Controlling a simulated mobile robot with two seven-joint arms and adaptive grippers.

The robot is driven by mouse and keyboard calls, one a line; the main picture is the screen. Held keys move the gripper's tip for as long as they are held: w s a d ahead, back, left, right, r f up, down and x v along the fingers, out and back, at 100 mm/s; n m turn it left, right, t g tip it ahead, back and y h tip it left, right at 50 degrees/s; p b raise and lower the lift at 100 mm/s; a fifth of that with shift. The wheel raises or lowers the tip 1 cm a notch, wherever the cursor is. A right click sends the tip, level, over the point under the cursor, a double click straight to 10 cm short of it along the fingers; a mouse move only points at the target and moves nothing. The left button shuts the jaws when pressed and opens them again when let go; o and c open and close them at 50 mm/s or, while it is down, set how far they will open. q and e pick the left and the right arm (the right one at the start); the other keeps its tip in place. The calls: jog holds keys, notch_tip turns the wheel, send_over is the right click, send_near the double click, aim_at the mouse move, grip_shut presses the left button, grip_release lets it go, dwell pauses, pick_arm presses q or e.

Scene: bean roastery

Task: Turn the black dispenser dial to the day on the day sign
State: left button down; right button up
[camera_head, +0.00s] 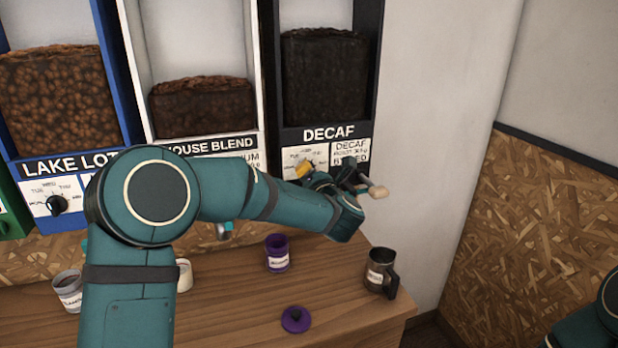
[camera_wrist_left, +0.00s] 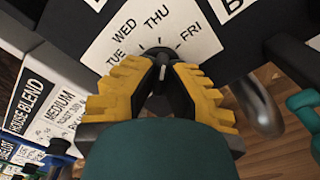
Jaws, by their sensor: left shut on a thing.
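The black dispenser (camera_head: 374,62), labelled DECAF, stands at the right of the row. Its white dial card (camera_head: 292,158) is partly covered by my left gripper (camera_head: 304,170). In the left wrist view the black dial (camera_wrist_left: 159,53) lies between the yellow fingertips of my left gripper (camera_wrist_left: 161,66), which is shut on it. The card (camera_wrist_left: 104,54) shows TUE, WED, THU and FRI around the dial. A short white mark shows between the fingers; I cannot tell which day the dial points to. I see no day sign. My right gripper is out of view.
A blue dispenser (camera_head: 16,140) and a white dispenser (camera_head: 136,60) stand to the left. On the wooden counter (camera_head: 225,315) are a purple canister (camera_head: 277,254), a purple lid (camera_head: 296,320), a dark metal mug (camera_head: 380,272) and light cups. A wall closes the right side.

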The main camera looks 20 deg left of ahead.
pick_arm(q)
jog(key=m+b, duration=0.1)
jog(key=m, duration=0.4)
jog(key=shift+r+m, duration=0.15)
jog(key=shift+m, duration=0.25)
dwell(0.4)
jog(key=c, duration=1)
grip_release()
jog(key=shift+c, duration=0.2)
jog(key=v, duration=1.2)
